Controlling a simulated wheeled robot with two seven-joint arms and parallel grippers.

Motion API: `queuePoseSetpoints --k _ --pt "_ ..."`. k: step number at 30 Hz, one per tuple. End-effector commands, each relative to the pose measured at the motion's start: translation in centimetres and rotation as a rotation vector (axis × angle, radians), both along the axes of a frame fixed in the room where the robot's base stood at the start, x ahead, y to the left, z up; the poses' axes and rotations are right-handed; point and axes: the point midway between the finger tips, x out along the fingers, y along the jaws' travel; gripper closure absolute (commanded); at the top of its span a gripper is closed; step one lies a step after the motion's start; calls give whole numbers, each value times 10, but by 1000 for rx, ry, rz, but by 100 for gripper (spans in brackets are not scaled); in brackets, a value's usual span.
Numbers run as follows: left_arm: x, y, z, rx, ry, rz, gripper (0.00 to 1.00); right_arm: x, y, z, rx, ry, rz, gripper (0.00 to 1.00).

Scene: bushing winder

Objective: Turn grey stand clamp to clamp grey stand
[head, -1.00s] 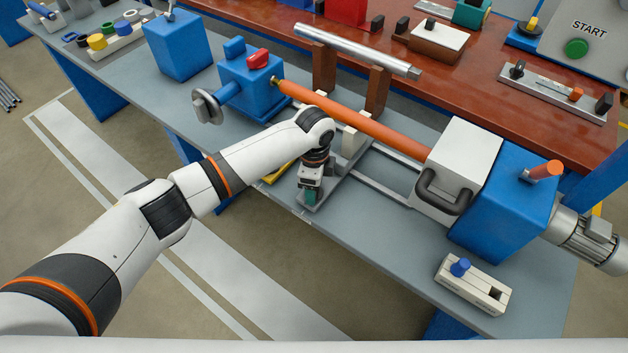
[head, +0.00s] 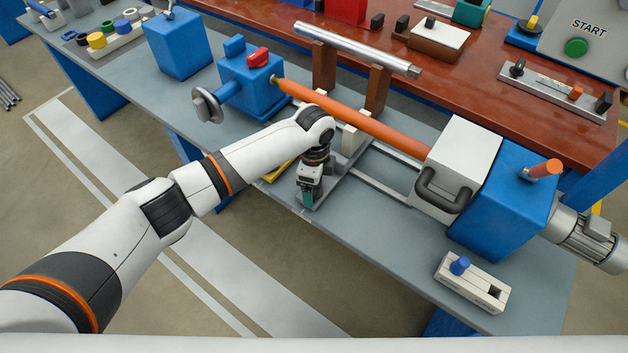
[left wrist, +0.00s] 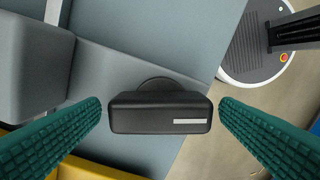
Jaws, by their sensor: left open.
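The grey stand (head: 345,165) sits on the rails beneath the orange rod, partly hidden by my left arm. In the left wrist view its grey body (left wrist: 130,75) fills the left and middle. The clamp, a dark block-shaped knob (left wrist: 160,115) with a white stripe on a round base, lies between my left fingers. The stripe is at the knob's right end, and the knob lies level across the picture. My left gripper (head: 308,198) points down at the stand's front end. Its green fingers (left wrist: 160,122) are open, one on each side of the knob, apart from it.
The orange rod (head: 370,125) runs above the stand to the white housing (head: 462,155) with a dark handle. A blue tailstock (head: 250,85) stands left. A yellow part (head: 277,173) lies beside the stand. The grey bench front (head: 400,235) is clear up to a white block (head: 472,282).

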Motion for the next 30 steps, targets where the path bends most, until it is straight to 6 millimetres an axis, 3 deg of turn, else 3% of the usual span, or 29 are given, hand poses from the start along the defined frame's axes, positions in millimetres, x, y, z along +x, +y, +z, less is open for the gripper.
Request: queuePoseSetpoints --k 7,21,30 --pt "1 0 10 -2 -2 1 15 0 0 -1 0 0 0 64" --pt "1 0 101 -1 -4 0 15 0 0 -11 0 0 0 64" --pt "0 0 120 -1 0 0 15 0 0 -13 0 0 0 64"
